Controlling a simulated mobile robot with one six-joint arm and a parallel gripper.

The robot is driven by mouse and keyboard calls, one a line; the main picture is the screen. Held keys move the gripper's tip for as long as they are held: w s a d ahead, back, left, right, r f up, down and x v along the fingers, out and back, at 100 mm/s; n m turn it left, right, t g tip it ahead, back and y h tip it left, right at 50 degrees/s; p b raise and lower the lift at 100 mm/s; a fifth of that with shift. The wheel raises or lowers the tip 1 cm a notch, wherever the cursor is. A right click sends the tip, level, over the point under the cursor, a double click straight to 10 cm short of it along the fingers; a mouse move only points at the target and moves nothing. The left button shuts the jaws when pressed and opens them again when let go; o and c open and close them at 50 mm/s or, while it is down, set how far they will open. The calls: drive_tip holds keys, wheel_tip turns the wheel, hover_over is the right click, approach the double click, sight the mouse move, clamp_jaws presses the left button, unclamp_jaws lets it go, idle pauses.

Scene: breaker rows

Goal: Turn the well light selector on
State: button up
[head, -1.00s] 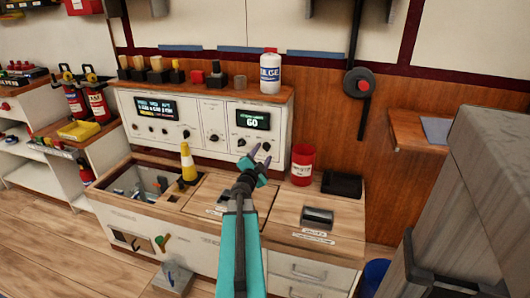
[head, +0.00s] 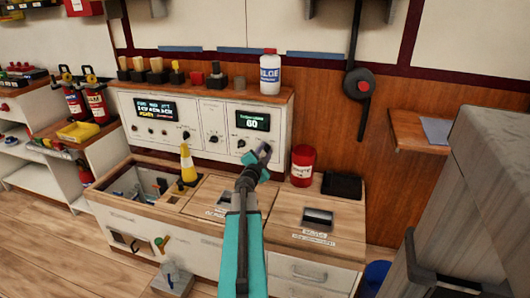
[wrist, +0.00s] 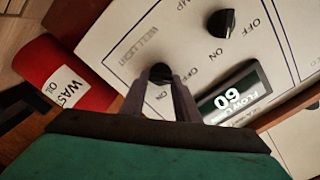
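The well light selector (wrist: 160,73) is a small black knob on the white panel (wrist: 110,45) in the wrist view. Its label is partly readable, with ON and OFF marks beside it. My gripper (wrist: 161,79) has one finger on each side of the knob and appears shut on it. The fingers hide part of the knob, so its pointer direction cannot be told. In the head view my gripper (head: 262,152) is at the lower right of the panel (head: 213,142) and covers the selector.
A second black knob (wrist: 222,22) with ON and OFF marks sits near the selector. A red container (head: 302,165) stands on the bench right of my gripper.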

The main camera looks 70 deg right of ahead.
drive_tip(key=c, duration=0.5)
drive_tip(key=shift+o, duration=0.2)
drive_tip(key=shift+m, duration=0.4)
drive_tip(key=m, duration=0.2)
drive_tip(key=shift+f+m+b, duration=0.15)
drive_tip(key=shift+m+b, duration=0.15)
drive_tip(key=shift+b, duration=0.1)
drive_tip(key=m+b, duration=0.1)
drive_tip(key=m, duration=0.2)
drive_tip(key=shift+s+f+m, duration=0.1)
drive_tip(key=shift+f+m, duration=0.05)
drive_tip(key=shift+m, duration=0.25)
drive_tip(key=m+b, duration=0.2)
drive_tip(key=m, duration=0.2)
drive_tip(key=shift+f, duration=0.15)
drive_tip(key=m+b, duration=0.2)
drive_tip(key=m, duration=0.2)
drive_tip(key=shift+m, duration=0.3)
